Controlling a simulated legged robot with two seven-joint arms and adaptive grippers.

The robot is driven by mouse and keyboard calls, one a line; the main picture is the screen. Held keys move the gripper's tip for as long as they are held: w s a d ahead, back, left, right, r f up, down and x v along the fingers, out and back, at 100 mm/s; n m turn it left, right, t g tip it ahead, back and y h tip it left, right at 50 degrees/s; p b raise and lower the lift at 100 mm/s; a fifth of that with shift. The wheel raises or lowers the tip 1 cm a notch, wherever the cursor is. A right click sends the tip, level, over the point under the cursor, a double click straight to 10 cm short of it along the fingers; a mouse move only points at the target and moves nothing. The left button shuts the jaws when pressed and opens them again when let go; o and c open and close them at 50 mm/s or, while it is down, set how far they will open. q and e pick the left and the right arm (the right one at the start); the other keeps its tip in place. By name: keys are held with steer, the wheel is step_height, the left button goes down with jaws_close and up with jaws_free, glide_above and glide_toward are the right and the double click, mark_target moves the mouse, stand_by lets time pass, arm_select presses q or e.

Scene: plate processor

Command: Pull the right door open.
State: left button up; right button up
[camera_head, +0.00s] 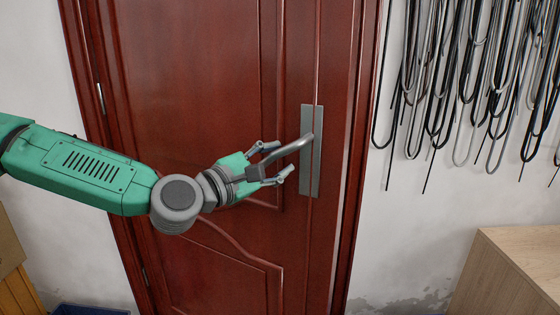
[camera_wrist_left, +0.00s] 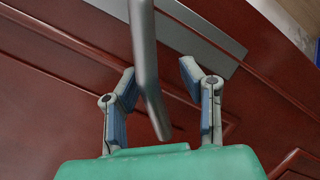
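The dark red-brown panelled door (camera_head: 190,60) stands shut in its frame. A grey lever handle (camera_head: 296,146) sticks out from a metal plate (camera_head: 317,175) on the door's right side. My left gripper (camera_head: 281,159) is at the lever, with its fingers spread. In the left wrist view the lever (camera_wrist_left: 144,45) runs between the two parted fingers of the left gripper (camera_wrist_left: 158,75), with a visible gap on each side. The lever's end reaches down toward the green palm. My right gripper is not in view.
Hinges (camera_head: 100,98) show on the door's left edge. Several black and grey cables (camera_head: 440,85) hang on the white wall to the right. A wooden cabinet (camera_head: 515,275) stands at the lower right. A blue object (camera_head: 90,310) lies at the lower left.

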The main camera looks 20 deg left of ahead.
arm_select(q)
steer(key=shift+s+a, duration=0.2)
steer(key=shift+a, duration=0.05)
steer(key=v, duration=1.1)
steer(key=shift+s, duration=0.25)
steer(key=shift+d+f, duration=0.1)
steer(key=shift+d, duration=0.1)
